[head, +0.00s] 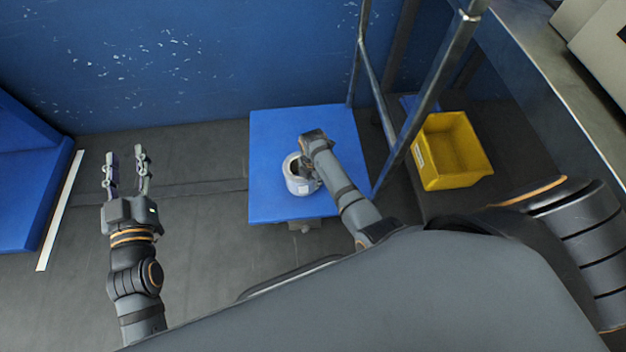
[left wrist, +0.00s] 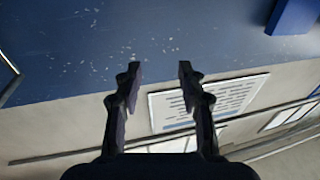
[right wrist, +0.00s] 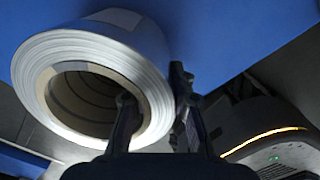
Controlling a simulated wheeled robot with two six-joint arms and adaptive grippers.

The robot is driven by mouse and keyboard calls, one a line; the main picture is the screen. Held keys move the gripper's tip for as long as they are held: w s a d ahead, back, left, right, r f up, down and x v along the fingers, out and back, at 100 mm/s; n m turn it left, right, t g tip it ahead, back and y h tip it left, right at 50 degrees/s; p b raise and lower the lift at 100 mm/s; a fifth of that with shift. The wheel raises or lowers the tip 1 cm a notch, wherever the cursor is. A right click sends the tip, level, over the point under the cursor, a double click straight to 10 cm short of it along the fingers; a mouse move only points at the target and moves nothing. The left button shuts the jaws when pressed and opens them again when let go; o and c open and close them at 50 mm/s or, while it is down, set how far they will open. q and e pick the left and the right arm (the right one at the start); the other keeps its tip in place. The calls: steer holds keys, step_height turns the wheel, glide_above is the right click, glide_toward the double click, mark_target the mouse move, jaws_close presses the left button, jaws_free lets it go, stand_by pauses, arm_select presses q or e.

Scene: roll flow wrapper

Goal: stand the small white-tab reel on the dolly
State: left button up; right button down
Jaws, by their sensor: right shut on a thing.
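The small reel (head: 300,180) is a silvery white roll with a white tab on its side, on the blue dolly (head: 268,130) in the head view. It appears upright on the blue top, with its open core facing up. In the right wrist view the reel (right wrist: 150,60) fills the upper left, its hollow core facing the camera. My right gripper (right wrist: 155,105) is shut on the reel's wall, one finger inside the core and one outside. In the head view the right arm hides part of the reel. My left gripper (head: 126,165) is open and empty, left of the dolly above the floor.
A yellow crate (head: 430,172) stands right of the dolly, beyond metal frame posts (head: 440,75). A blue wall (head: 190,60) is behind. Dark floor left of the dolly is clear.

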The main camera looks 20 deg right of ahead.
steer(key=c, duration=1.2)
jaws_free()
steer(key=shift+o, duration=0.2)
steer(key=shift+f, duration=0.1)
steer(key=shift+r, duration=0.25)
arm_select(q)
steer(key=s+f+g+p, duration=0.1)
steer(key=s+f+g, duration=0.15)
steer(key=f, duration=0.35)
steer(key=s+f+g+p, duration=0.1)
steer(key=f+g, duration=0.2)
steer(key=f, duration=0.3)
arm_select(e)
step_height(320, 180, up, 2)
steer(key=shift+r, duration=0.15)
step_height(320, 180, up, 2)
steer(key=shift+r+p, duration=0.15)
steer(key=shift+p, duration=0.25)
steer(key=shift+r+p, duration=0.4)
steer(key=shift+r, duration=0.4)
step_height(320, 180, up, 5)
steer(key=p, duration=0.2)
steer(key=shift+p, duration=0.3)
arm_select(q)
steer(key=s+f+g, duration=1)
steer(key=s, duration=0.4)
steer(key=shift+d, duration=0.3)
arm_select(e)
steer(key=shift+r, duration=0.3)
